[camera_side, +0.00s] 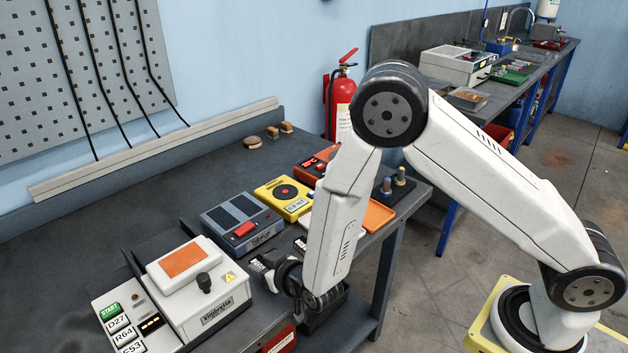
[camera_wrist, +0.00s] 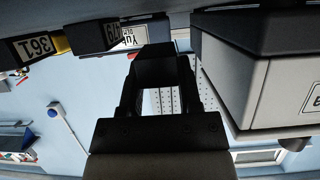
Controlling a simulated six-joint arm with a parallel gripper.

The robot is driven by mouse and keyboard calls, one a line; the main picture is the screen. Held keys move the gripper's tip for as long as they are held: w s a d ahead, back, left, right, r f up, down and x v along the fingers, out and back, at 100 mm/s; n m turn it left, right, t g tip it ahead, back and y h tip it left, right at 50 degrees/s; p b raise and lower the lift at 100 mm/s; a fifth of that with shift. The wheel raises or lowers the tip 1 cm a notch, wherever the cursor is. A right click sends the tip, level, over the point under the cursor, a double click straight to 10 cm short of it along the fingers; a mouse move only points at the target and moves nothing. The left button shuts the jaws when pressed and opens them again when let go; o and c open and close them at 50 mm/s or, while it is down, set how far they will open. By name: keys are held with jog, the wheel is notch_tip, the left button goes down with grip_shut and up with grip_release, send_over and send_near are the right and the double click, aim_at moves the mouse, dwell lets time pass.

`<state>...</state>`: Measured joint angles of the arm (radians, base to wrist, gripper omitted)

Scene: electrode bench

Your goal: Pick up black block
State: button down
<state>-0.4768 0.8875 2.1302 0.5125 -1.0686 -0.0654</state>
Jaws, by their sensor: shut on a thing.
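In the wrist view my gripper (camera_wrist: 157,85) is shut on a black block (camera_wrist: 155,62), held between its two dark fingers. Dark on dark, the block's edges are hard to make out. In the side view my gripper (camera_side: 270,265) is low at the bench's front edge, pointing left, just right of the white instrument. My own wrist hides part of it, and I cannot clearly separate the block from the fingers there. Two other dark blocks with white labels show at the upper left of the wrist view, one (camera_wrist: 33,47) at the far left and one (camera_wrist: 95,37) nearer the gripper.
The white instrument (camera_side: 190,285) with an orange-topped lid stands close left of my gripper. A blue-grey box (camera_side: 240,220) with a red button, a yellow unit (camera_side: 284,196) and an orange-red unit (camera_side: 313,163) stand behind. The left rear bench top (camera_side: 120,215) is clear.

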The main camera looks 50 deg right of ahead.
aim_at(263, 266)
jog(key=shift+r, duration=3.65)
jog(key=shift+w+d+r, duration=0.1)
jog(key=shift+d+r, duration=0.05)
jog(key=shift+d, duration=0.2)
jog(key=s+d+r, duration=0.1)
jog(key=d+r, duration=0.1)
jog(key=d, duration=0.5)
jog(key=s+d+r, duration=0.2)
jog(key=d+r, duration=0.1)
jog(key=d, duration=0.4)
jog(key=shift+d, duration=0.25)
jog(key=shift+f, duration=0.1)
